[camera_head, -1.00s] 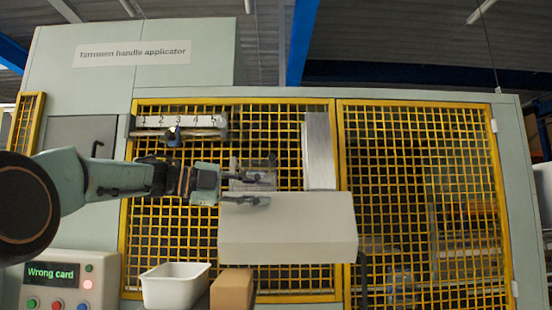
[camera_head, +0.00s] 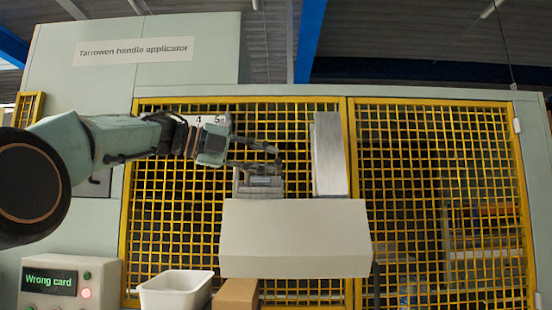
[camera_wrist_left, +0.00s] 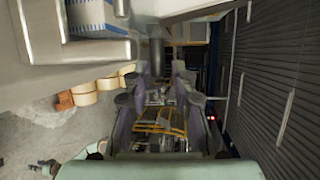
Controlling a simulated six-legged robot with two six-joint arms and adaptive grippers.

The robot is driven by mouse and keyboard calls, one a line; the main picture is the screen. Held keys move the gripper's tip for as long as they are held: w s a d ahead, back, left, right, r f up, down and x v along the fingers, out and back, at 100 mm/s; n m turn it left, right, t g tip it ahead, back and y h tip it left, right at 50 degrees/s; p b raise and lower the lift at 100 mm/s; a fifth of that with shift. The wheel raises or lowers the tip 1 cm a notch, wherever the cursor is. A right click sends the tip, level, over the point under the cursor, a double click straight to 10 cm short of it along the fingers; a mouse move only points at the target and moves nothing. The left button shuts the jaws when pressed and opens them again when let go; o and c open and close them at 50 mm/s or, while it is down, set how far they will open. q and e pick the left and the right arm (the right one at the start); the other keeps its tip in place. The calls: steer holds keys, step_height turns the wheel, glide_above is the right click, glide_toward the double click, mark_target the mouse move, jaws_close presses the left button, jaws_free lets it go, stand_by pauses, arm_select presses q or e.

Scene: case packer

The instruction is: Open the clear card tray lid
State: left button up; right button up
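The small greyish card tray (camera_head: 262,187) sits in front of the yellow mesh, just above a large pale box-shaped housing. I cannot make out its clear lid or whether it is open. My left gripper (camera_head: 276,159) is just above the tray, its fingers pointing right, apart and with nothing seen between them. In the left wrist view the fingers of the left gripper (camera_wrist_left: 158,105) are also spread with a gap between them. A blue-and-white stack in a grey holder (camera_wrist_left: 97,20) shows at the upper left there. My right gripper is not in view.
The pale housing (camera_head: 295,238) juts out below the tray. A grey upright plate (camera_head: 330,153) stands right of the gripper. A white bin (camera_head: 174,290) and a brown box (camera_head: 236,293) are below. A panel display (camera_head: 50,281) reads "Wrong card".

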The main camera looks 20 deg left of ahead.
mark_target(277, 163)
arm_select(q)
steer(key=x, duration=0.4)
steer(key=shift+w+f, duration=0.3)
steer(key=shift+w, duration=0.25)
steer(key=shift+s+a+r, duration=0.25)
steer(key=shift+s+a, duration=0.05)
steer(key=shift+s, duration=0.35)
steer(key=shift+c, duration=0.4)
steer(key=shift+s+a, duration=0.1)
steer(key=shift+s, duration=0.05)
steer(key=shift+c, duration=0.6)
steer(key=shift+w+f, duration=0.1)
steer(key=shift+w, duration=0.25)
jaws_close()
